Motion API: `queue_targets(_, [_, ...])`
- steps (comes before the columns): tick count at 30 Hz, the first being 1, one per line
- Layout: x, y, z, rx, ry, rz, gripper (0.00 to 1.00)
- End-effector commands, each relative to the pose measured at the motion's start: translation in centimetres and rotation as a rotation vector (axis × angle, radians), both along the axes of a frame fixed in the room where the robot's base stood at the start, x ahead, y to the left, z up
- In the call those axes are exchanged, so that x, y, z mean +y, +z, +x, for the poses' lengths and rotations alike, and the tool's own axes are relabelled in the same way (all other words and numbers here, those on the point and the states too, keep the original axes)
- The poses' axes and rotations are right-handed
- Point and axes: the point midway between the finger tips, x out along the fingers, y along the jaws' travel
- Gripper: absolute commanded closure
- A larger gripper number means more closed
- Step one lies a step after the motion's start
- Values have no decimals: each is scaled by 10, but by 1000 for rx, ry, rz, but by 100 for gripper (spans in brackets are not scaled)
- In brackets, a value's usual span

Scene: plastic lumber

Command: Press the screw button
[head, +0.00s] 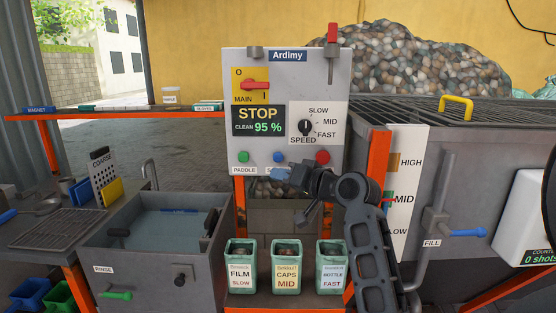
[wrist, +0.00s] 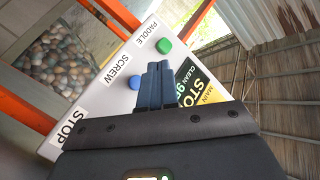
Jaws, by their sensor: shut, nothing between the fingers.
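The grey control panel (head: 232,100) carries a row of buttons along its lower edge. The blue screw button (head: 279,157) sits between the green paddle button (head: 244,157) and the red stop button (head: 322,157). My gripper (head: 277,175) is shut and empty, just below the blue button and covering most of its label. In the wrist view, my gripper's fingers (wrist: 158,72) are together, with the blue button (wrist: 134,82) close on their left beside the SCREW label (wrist: 117,69). The green button (wrist: 165,46) shows above. I cannot tell whether the fingertips touch the panel.
The panel display (head: 258,120) reads STOP and CLEAN 95 %. A red main switch (head: 255,86) and a speed knob (head: 305,126) are higher up. Labelled bins (head: 286,270) stand below. A water-filled rinse basin (head: 112,268) is at left, a level gauge (head: 408,165) at right.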

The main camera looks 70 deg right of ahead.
Motion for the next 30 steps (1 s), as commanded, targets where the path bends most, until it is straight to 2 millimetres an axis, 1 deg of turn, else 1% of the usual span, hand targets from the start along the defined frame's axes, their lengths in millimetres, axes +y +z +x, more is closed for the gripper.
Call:
queue_targets(9, [-39,-1,16,-1,-1,-2,100])
queue_targets(15, [-59,0,25,0,1,-1,100])
queue_targets(21, [-69,0,29,0,0,-1,100])
queue_targets(30, [-71,0,29,0,0,0,100])
